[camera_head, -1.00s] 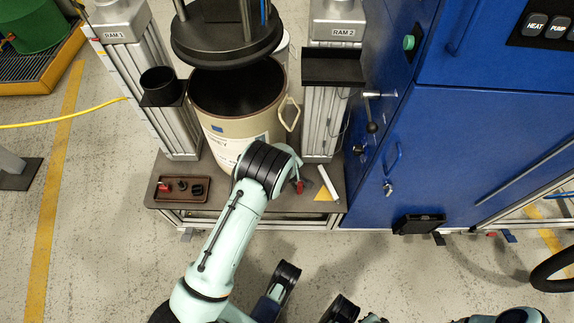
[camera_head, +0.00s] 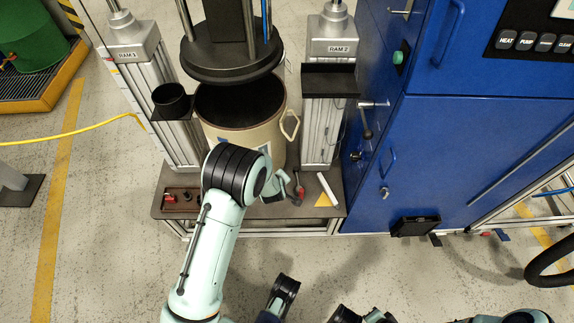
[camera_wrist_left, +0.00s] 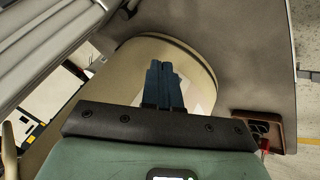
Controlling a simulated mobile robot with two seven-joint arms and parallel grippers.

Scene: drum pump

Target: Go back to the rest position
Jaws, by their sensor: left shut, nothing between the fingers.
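My left arm reaches up over the front of the drum station in the head view, and its elbow covers part of the cream drum (camera_head: 275,140). My left gripper is hidden there. In the left wrist view the left gripper (camera_wrist_left: 164,72) shows its two blue fingers together, with nothing between them. The drum's cream side (camera_wrist_left: 118,72) lies behind the fingers in that view; I cannot tell the gap.
A black round platen (camera_head: 232,62) hangs above the open drum between two ram columns. A brown tray (camera_wrist_left: 281,121) with small parts lies on the station base. A yellow wedge (camera_head: 323,199) and a white cylinder (camera_head: 327,187) lie right. A blue cabinet (camera_head: 460,150) stands right.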

